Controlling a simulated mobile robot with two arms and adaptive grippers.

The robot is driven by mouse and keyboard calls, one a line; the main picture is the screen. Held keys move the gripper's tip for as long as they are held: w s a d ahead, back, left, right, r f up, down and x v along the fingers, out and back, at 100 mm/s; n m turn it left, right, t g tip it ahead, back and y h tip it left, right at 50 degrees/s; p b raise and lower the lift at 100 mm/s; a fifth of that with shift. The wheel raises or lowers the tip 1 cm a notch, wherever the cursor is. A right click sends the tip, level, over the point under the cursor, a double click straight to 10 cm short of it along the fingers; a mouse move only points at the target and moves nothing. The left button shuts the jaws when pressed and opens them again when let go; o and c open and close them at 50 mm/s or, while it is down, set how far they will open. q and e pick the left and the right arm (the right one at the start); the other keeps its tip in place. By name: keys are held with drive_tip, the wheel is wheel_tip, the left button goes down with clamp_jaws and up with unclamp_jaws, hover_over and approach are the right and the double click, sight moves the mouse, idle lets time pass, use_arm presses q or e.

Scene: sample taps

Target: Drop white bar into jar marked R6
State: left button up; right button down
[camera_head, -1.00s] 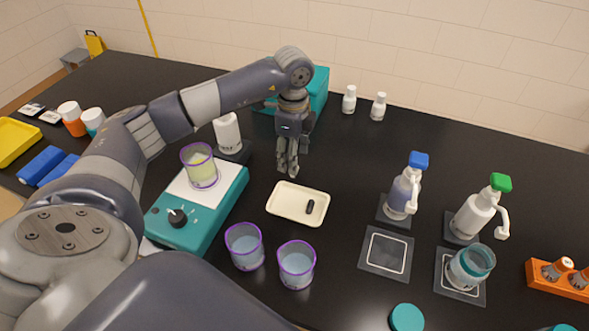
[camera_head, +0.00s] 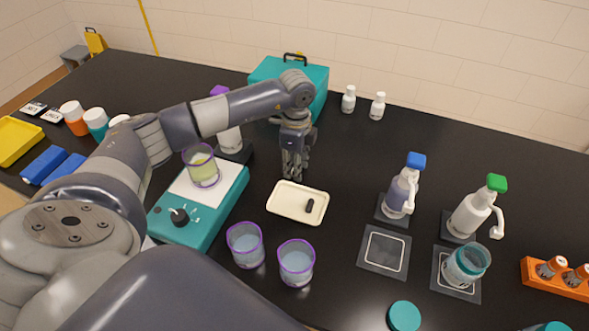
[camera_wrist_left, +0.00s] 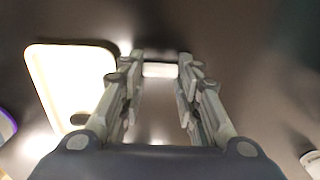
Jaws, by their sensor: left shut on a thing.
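My left gripper (camera_head: 295,172) hangs pointing down just behind the cream tray (camera_head: 282,208). In the left wrist view it is shut on a small white bar (camera_wrist_left: 160,70), held crosswise between the fingertips; in the head view I cannot make the bar out. Two purple-rimmed jars with pale blue liquid stand in front of the tray, a left one (camera_head: 246,246) and a right one (camera_head: 296,263). Another purple-rimmed jar (camera_head: 203,168) with yellowish liquid stands on the teal stirrer (camera_head: 212,212). I cannot read an R6 mark on any jar. My right gripper is not in view.
A short black bar (camera_head: 310,205) lies in the tray. A teal-rimmed jar (camera_head: 466,265), a blue-capped bottle (camera_head: 401,193) and a green-capped bottle (camera_head: 470,216) stand at the right. A teal toolbox (camera_head: 315,78) is behind my arm. Bare table lies between tray and bottles.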

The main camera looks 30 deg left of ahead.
use_arm(q)
drive_tip(key=shift+r, duration=0.1)
drive_tip(key=shift+r+b, duration=0.4)
drive_tip(key=shift+r, duration=0.4)
drive_tip(key=shift+w+r+b, duration=0.1)
drive_tip(key=shift+r+b, duration=0.25)
drive_tip(key=shift+r, duration=0.4)
drive_tip(key=s+b, duration=0.1)
drive_tip(key=s, duration=0.4)
drive_tip(key=s+r+b, duration=0.1)
drive_tip(key=s, duration=0.4)
drive_tip(key=s+b, duration=0.2)
drive_tip(key=s, duration=0.4)
drive_tip(key=shift+s+r, duration=0.1)
drive_tip(key=shift+r, duration=0.3)
